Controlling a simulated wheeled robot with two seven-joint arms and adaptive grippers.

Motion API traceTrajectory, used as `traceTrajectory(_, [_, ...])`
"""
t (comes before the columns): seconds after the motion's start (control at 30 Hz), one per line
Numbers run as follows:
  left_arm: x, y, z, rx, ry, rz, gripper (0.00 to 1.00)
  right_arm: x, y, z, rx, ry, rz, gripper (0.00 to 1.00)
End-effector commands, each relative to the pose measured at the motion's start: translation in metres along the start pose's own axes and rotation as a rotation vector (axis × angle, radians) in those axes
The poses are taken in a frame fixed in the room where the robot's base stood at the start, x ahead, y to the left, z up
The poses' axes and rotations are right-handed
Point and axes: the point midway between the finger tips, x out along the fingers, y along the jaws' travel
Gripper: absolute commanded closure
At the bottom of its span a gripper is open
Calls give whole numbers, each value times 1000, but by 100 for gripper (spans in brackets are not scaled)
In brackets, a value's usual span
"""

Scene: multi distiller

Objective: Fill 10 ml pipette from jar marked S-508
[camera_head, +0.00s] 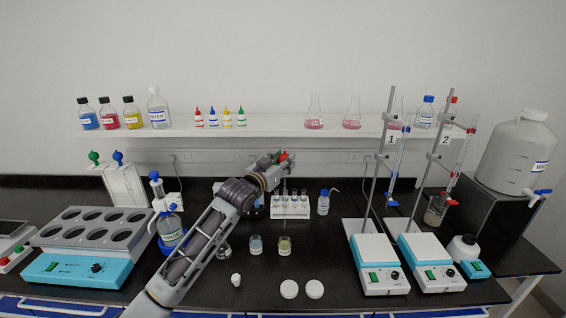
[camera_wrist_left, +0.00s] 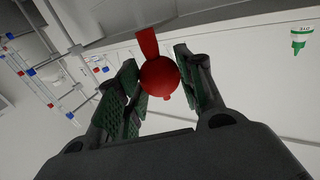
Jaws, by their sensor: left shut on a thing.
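My left gripper (camera_head: 277,160) is shut on the red bulb of a pipette, in the middle of the head view. The red bulb (camera_wrist_left: 160,77) sits between the two finger pads in the left wrist view. The pipette's thin tube (camera_head: 285,187) hangs upright below the gripper, toward a small jar with yellowish contents (camera_head: 285,246). I cannot tell whether its tip is inside that jar. A second small jar with a bluish look (camera_head: 256,245) stands just left of it. The jar labels are too small to read. My right gripper is not in view.
Two white lids (camera_head: 289,289) lie in front of the jars. A white tube rack (camera_head: 291,206) stands behind them. Two hotplate stirrers (camera_head: 372,262) with stands are on the right. A heating block (camera_head: 88,240) is on the left. A shelf (camera_head: 270,132) with bottles runs behind.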

Motion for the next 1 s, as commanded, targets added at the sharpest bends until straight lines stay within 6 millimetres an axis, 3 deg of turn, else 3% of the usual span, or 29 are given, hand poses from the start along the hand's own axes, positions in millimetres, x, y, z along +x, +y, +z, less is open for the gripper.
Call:
traceTrajectory(0.2, [0,0,2,0,0,0,70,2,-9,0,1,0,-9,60])
traceTrajectory(1.0, [0,0,42,0,0,0,70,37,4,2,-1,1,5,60])
